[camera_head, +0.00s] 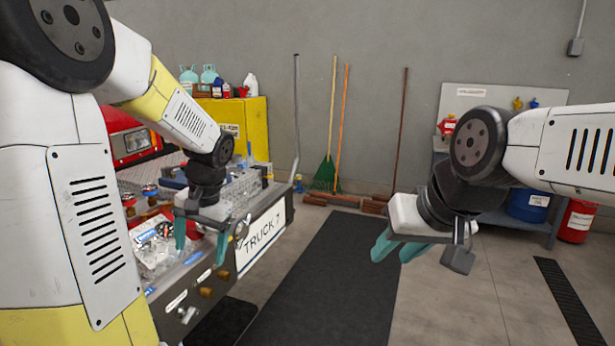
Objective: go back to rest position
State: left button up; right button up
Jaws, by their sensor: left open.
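My left gripper (202,243) is open, its two teal fingers pointing down over the rear bumper area of the truck (262,238) marked "TRUCK 7". Nothing shows between its fingers. Part of the truck is hidden behind my left arm.
Brass fittings and clear-bagged items (152,247) crowd the bumper deck at left. A yellow cabinet (245,125) stands behind. Brooms and poles (333,120) lean on the wall. A grey shelf with a blue drum (528,205) and red can (577,222) is at right. The central floor is clear.

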pick_arm(q)
jog(key=s+d+r+t+h, duration=0.2)
jog(key=s+d+r, duration=0.2)
jog(key=s, duration=0.3)
jog(key=s+d+r+n+t+h, duration=0.1)
jog(key=s+d+r+t+h, duration=0.1)
jog(key=s+d+r, duration=0.3)
jog(key=s+d+t, duration=0.1)
jog(key=s, duration=0.2)
jog(key=shift+r+n+h, duration=0.3)
jog(key=shift+h, duration=0.1)
jog(key=shift+c, duration=0.4)
